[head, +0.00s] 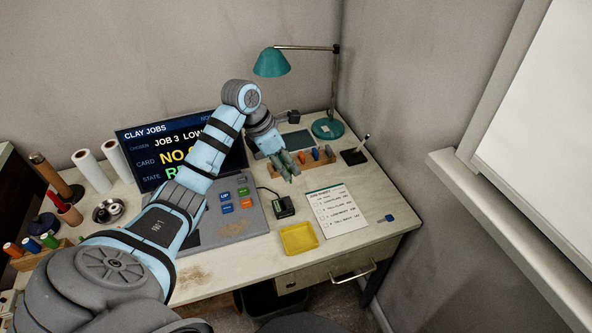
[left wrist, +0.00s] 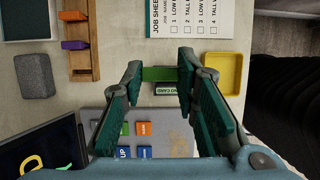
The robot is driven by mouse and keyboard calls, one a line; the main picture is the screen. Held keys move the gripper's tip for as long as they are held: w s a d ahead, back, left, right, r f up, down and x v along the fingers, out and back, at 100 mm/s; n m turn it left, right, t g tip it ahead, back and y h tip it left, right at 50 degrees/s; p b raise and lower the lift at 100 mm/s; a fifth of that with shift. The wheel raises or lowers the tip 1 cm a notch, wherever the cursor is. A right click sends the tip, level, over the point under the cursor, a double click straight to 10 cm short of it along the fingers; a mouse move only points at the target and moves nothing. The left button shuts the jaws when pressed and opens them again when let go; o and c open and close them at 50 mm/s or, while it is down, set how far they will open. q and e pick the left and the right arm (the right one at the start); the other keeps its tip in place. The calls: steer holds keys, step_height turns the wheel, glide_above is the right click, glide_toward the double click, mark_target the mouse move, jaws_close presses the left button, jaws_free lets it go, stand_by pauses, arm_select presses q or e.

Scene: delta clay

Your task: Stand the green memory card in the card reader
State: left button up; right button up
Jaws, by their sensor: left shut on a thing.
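My left gripper (head: 289,176) reaches over the desk from the left. In the left wrist view its fingers (left wrist: 160,75) are shut on the green memory card (left wrist: 160,74), which spans the gap between the fingertips. The card reader (head: 282,206) is a small dark box on the desk, just in front of the gripper in the head view. It also shows in the left wrist view (left wrist: 167,88), partly hidden behind the fingers and card, with a label ending in "CARD". The card looks above the reader; the height between them is hard to tell. My right gripper is not in view.
A wooden rack (left wrist: 82,70) with coloured cards stands behind the gripper. A yellow tray (head: 299,238), a job sheet (head: 336,210) and a blue key-like item (head: 385,218) lie nearby. A console (head: 237,220) with coloured buttons and a screen (head: 180,150) stand to the left.

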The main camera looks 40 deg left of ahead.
arm_select(q)
steer(key=f, duration=0.2)
steer(key=s+f, duration=0.1)
steer(key=f, duration=0.1)
steer(key=shift+s+a+f+b, duration=0.1)
steer(key=shift+s+f+b, duration=0.1)
steer(key=shift+b, duration=0.1)
steer(key=s+b, duration=0.2)
steer(key=s, duration=0.1)
steer(key=shift+s+f+t, duration=0.2)
steer(key=shift+s+t, duration=0.1)
steer(key=shift+w+f+b, duration=0.35)
steer(key=shift+w+f, duration=0.1)
steer(key=shift+f, duration=0.2)
steer(key=shift+w+f+b, duration=0.3)
steer(key=shift+w+f, duration=0.1)
steer(key=shift+f, duration=0.2)
steer(key=shift+w+f, duration=0.4)
steer(key=shift+w, duration=0.1)
steer(key=shift+c, duration=0.2)
steer(key=shift+s+r, duration=0.3)
steer(key=shift+s, duration=0.1)
steer(key=shift+w, duration=0.2)
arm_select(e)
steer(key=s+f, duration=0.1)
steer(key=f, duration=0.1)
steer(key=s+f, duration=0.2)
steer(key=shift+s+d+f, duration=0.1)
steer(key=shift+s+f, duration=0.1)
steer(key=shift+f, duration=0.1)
